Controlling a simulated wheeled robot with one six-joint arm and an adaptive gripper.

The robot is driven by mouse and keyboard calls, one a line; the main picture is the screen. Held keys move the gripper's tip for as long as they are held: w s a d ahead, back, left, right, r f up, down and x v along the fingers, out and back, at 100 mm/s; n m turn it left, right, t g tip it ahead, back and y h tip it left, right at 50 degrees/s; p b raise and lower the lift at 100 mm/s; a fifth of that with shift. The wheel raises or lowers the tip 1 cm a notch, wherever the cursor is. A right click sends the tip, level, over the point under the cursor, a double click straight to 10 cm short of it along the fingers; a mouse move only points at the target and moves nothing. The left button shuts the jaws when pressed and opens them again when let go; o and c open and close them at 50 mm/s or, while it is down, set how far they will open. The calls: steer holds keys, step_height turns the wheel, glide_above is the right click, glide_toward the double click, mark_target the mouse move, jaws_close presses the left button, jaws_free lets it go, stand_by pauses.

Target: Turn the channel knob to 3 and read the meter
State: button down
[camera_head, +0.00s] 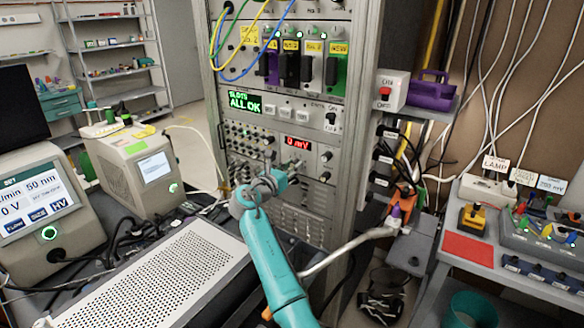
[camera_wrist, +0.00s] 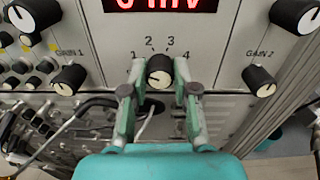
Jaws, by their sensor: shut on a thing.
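The channel knob (camera_wrist: 159,76) is a small black knob with a pale face, below an arc of numbers 1 to 4 in the wrist view. The 2 and 3 stand above it, with 1 and 4 at its sides. I cannot tell surely which number it points to. My gripper (camera_wrist: 159,66) is shut on the knob, one finger on each side. The red meter display (camera_wrist: 160,4) is above it, cut by the top edge. In the head view the meter (camera_head: 297,143) reads 0 mV. There my gripper (camera_head: 287,174) is at the panel and the knob is hidden.
The GAIN 1 knob (camera_wrist: 70,79) and GAIN 2 knob (camera_wrist: 258,80) flank the gripper. Cables (camera_wrist: 90,108) hang at the lower left. A green SLOTS ALL OK display (camera_head: 246,101) is above. A perforated box (camera_head: 160,280) lies in front of the rack.

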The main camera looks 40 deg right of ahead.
steer(key=shift+m, duration=8.7)
steer(key=shift+f, duration=0.1)
steer(key=c, duration=0.9)
jaws_free()
steer(key=v, duration=1.2)
